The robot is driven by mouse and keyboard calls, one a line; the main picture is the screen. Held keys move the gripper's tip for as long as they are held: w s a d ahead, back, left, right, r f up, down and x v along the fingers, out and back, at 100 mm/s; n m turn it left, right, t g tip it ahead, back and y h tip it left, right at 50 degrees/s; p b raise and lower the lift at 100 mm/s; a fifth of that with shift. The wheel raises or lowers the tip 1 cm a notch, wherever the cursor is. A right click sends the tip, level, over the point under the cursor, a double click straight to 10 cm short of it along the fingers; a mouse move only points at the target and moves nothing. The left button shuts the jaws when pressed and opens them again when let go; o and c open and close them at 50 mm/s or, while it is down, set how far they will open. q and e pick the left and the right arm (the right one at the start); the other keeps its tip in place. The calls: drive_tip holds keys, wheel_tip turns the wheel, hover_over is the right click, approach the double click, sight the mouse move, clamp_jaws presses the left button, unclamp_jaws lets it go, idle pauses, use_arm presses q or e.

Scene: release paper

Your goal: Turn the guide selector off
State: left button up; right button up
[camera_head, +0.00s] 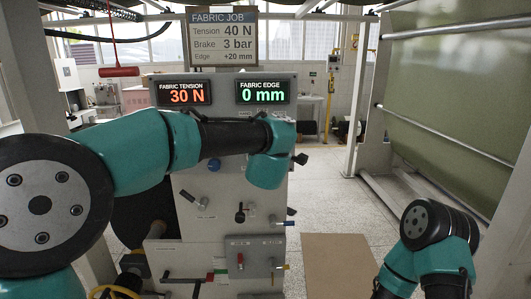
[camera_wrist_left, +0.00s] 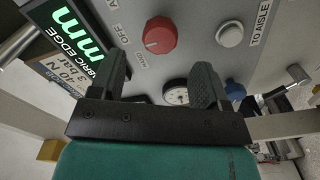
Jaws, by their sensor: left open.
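A round red selector knob (camera_wrist_left: 160,35) sits on the grey panel in the left wrist view, with the labels OFF and HAND and part of another label beside it. Which label the knob points to is too small to tell. My left gripper (camera_wrist_left: 160,82) is open and empty, with the knob beyond its fingertips and apart from them. In the head view my left arm crosses in front of the panel and hides this knob and most of the gripper. My right arm stands low at the right; its gripper does not clearly show.
A round silver button (camera_wrist_left: 230,33) and a gauge (camera_wrist_left: 176,92) are near the knob. The grey machine panel (camera_head: 225,190) carries several knobs and levers. Displays read 30 N (camera_head: 185,93) and 0 mm (camera_head: 262,92). A job sign (camera_head: 222,38) stands above. Floor is open to the right.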

use_arm(q)
drive_tip(key=s, duration=1)
drive_tip(key=shift+d, duration=0.15)
drive_tip(key=w+a+f+m+g+h, duration=0.1)
drive_tip(key=a+f+m+g, duration=0.2)
drive_tip(key=f, duration=0.9)
drive_tip(key=w+a+f+m+g, duration=0.15)
drive_tip(key=a+f, duration=0.35)
drive_tip(key=f, duration=0.7)
drive_tip(key=a+f+m+g+h, duration=0.1)
drive_tip(key=a+f+m+g, duration=0.3)
drive_tip(key=f, duration=0.9)
drive_tip(key=s+a+f+m+g+h, duration=0.1)
drive_tip(key=s+a+f+g, duration=0.3)
drive_tip(key=s+f, duration=0.9)
drive_tip(key=s+a+f+m+g+h, duration=0.1)
drive_tip(key=s+a+f+g, duration=0.3)
drive_tip(key=s+f, duration=0.9)
drive_tip(key=a, duration=0.3)
drive_tip(key=shift+a+m+g+h, duration=0.15)
drive_tip(key=shift+m+g+h, duration=0.15)
drive_tip(key=shift+m+g, duration=0.05)
